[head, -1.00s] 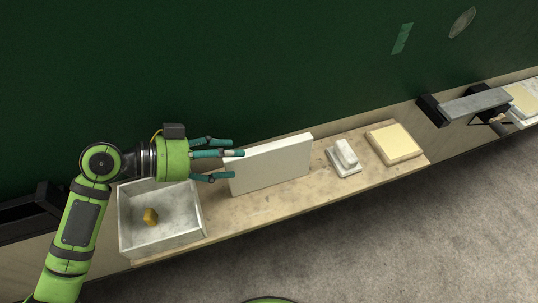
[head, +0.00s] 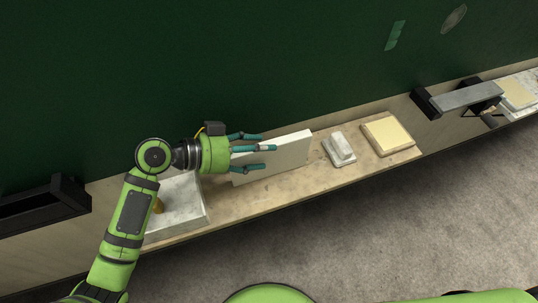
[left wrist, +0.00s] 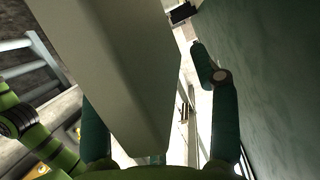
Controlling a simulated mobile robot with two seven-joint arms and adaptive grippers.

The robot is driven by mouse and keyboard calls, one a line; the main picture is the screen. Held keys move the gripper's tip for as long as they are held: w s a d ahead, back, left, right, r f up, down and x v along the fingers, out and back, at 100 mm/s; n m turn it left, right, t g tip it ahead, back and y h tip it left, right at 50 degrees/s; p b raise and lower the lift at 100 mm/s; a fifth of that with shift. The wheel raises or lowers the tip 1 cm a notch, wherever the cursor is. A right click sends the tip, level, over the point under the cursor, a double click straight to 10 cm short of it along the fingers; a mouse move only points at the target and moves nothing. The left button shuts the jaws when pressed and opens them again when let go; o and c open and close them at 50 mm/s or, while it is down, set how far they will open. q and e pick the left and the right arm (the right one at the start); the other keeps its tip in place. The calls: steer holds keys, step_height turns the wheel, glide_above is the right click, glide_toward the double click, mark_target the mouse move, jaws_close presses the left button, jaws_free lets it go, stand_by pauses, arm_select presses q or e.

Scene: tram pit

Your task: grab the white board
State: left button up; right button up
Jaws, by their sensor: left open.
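The white board (head: 288,156) stands upright on its long edge on the wooden ledge, in the middle of the head view. My left gripper (head: 265,152) is open at the board's left end, with its teal fingers reaching along it. In the left wrist view the board (left wrist: 125,65) lies between the spread fingers, one on each side. The finger on the right stands clear of it; I cannot tell whether the left one touches. My right gripper is not in view.
The ledge (head: 225,208) runs along a dark green wall (head: 130,70). A white tray (head: 183,208) is under my left arm. A white block on a base (head: 340,149) and a cream slab (head: 388,135) lie right of the board. A black bracket (head: 45,208) is at far left.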

arm_select(q)
steer(key=c, duration=1.1)
jaws_close()
steer(key=shift+r, duration=0.1)
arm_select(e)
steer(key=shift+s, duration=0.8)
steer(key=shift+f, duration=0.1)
